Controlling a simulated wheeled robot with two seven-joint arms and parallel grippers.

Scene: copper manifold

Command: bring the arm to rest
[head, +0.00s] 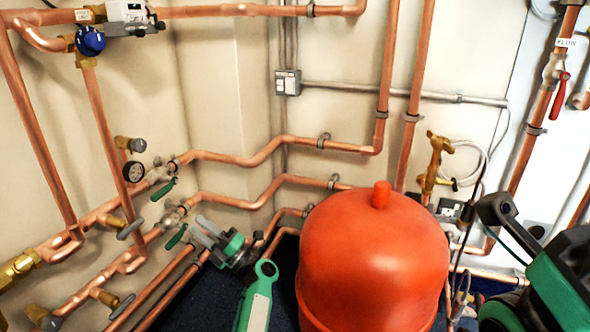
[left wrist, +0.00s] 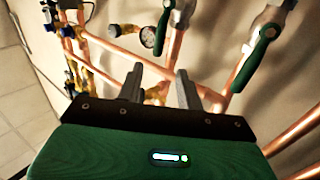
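My left gripper (head: 203,232) is low in the head view, left of the red tank, with its grey fingers pointing up and left towards the copper pipework. In the left wrist view its two fingers (left wrist: 159,80) stand apart with nothing held between them; copper pipe shows behind the gap. A green lever handle (head: 176,237) is close to the fingertips in the head view, and a second green lever (head: 163,190) is above it. Whether the fingertips touch anything cannot be told. Black and green parts of my right arm show at the lower right; its gripper is not in view.
A large red tank (head: 372,262) stands just right of my left arm. Copper pipes (head: 245,157) run along the wall, with a round gauge (head: 133,171) and a blue-capped valve (head: 90,41) at left. A red lever (head: 560,95) is at the far right.

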